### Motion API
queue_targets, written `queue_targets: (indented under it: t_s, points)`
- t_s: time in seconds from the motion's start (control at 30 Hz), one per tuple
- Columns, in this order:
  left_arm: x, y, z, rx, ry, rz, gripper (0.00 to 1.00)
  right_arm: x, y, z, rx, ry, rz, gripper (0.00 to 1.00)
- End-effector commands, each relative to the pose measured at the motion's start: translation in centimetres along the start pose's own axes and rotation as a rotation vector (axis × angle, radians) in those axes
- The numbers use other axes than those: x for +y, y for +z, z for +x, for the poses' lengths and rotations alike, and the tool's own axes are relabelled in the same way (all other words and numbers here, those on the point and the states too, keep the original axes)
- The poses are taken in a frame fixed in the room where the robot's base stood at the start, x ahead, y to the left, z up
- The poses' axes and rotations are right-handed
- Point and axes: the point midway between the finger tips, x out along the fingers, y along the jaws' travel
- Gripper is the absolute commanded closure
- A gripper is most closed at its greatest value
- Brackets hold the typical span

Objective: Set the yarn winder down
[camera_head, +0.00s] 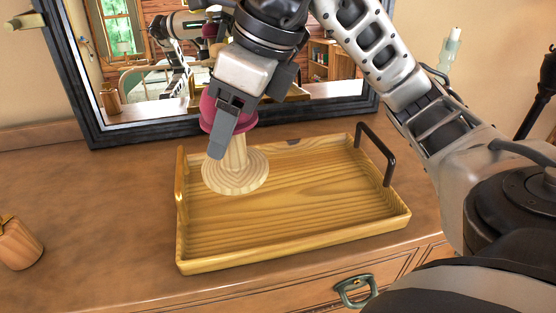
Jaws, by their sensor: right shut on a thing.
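The yarn winder (235,171) has a pale wooden stem and round base, with a dark pink part above. My right gripper (222,139) comes down from above and is shut on the yarn winder, covering part of its upper side. The winder is upright or nearly so. Its base shows in front of the left part of a wooden tray (300,253); I cannot tell whether it touches the tray floor. My left gripper does not show directly.
The tray stands on a brown dresser top (90,215), with a gold handle (182,178) at left and a dark handle (376,152) at right. A dark-framed mirror (150,125) stands behind. A small wooden object (17,243) sits at far left. The tray's middle and right are clear.

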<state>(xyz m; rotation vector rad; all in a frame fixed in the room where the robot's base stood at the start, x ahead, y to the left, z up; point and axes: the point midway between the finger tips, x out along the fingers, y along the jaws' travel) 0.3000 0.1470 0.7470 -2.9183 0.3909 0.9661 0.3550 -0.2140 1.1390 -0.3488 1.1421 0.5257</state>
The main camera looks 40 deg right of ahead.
Motion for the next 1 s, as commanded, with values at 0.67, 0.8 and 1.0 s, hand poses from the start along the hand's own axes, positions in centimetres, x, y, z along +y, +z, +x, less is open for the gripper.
queue_targets:
  t_s: [0.67,0.8,1.0]
  points:
    - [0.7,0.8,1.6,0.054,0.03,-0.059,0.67,-8.6,-7.8,5.5,0.0,-0.001,0.0,0.54]
    - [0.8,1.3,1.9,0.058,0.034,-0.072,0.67,-8.8,-8.6,6.9,0.002,0.002,0.0,0.54]
    - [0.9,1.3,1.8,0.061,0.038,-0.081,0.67,-8.8,-9.2,8.4,-0.001,0.0,-0.002,0.55]
